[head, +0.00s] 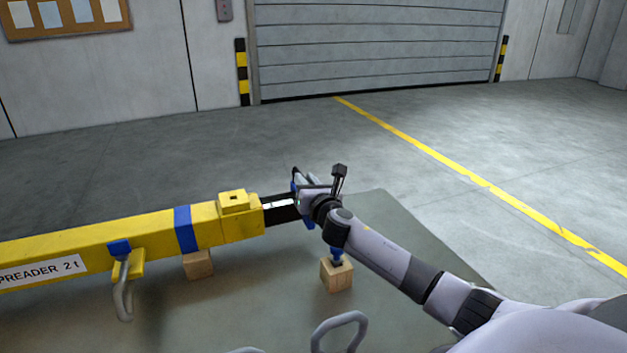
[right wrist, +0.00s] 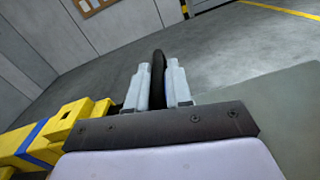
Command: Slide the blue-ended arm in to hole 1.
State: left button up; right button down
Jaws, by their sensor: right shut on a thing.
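The yellow beam (head: 110,240), marked "SPREADER 2 t", lies from the left and also shows in the right wrist view (right wrist: 22,143). A black arm (head: 283,212) with a white mark sticks out of its right end. Blue parts (head: 308,217) show at the arm's outer end, mostly behind my right gripper (head: 300,184). My right gripper is shut on a dark upright part of the blue-ended arm (right wrist: 158,75), between its grey fingers. A raised yellow block (head: 234,203) on the beam has a dark hole in its top; I see no hole number. My left gripper is out of view.
A wooden block (head: 337,277) with a blue piece above it stands below my right arm. Another wooden block (head: 198,265) supports the beam. A grey hook (head: 123,295) hangs from the beam, and a grey loop (head: 340,328) shows at the bottom. The floor beyond is clear.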

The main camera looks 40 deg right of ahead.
jog(key=shift+w+a, duration=0.1)
jog(key=shift+a, duration=0.35)
jog(key=c, duration=1.1)
grip_release()
jog(key=shift+a, duration=0.15)
jog(key=shift+d, duration=0.2)
jog(key=shift+s, duration=0.4)
jog(key=shift+v, duration=3.2)
jog(key=shift+a, duration=0.1)
